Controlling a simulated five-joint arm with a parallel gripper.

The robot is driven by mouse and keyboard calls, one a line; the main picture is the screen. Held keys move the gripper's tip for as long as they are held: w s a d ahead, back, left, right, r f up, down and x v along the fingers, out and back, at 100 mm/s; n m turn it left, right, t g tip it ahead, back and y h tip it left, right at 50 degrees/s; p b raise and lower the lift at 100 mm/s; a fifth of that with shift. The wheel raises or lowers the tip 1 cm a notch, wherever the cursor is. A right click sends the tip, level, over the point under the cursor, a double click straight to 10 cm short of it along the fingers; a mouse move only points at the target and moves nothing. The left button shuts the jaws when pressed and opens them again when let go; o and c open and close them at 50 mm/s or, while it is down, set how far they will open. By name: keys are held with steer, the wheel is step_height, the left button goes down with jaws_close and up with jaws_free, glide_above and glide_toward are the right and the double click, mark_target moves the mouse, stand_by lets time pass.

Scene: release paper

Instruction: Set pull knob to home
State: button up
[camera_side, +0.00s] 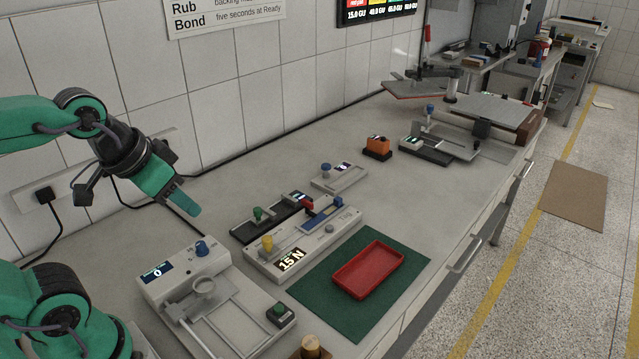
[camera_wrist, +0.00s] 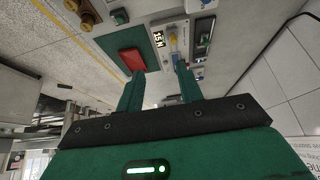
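No readable label names the pull knob, so I cannot tell for certain which knob it is. The long grey fixture marked 15 N (camera_side: 317,243) carries a yellow knob (camera_side: 267,243) at its near left end and a red and blue part toward its far end. A green knob (camera_side: 257,213) stands on the black track behind it. A blue-violet knob (camera_side: 326,169) stands on a small grey unit farther back. My gripper (camera_side: 188,194) hangs above the bench at left, apart from the knobs. In the wrist view its fingers (camera_wrist: 159,73) are spread and empty.
A red tray (camera_side: 345,281) lies on a green mat (camera_side: 309,290) at the front. A grey display unit with a blue knob (camera_side: 202,248) stands at near left. An orange block (camera_side: 378,143) and another fixture stand farther back.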

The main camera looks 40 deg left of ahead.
steer(key=shift+o, duration=0.2)
steer(key=shift+o, duration=0.8)
steer(key=n+g, duration=0.5)
glide_above(267, 238)
steer(key=f, duration=1.4)
steer(key=shift+s, duration=0.3)
steer(key=shift+w+f+g, duration=0.25)
steer(key=shift+f+g, duration=0.05)
steer(key=shift+f, duration=0.1)
steer(key=shift+f, duration=0.1)
steer(key=shift+f, duration=3.8)
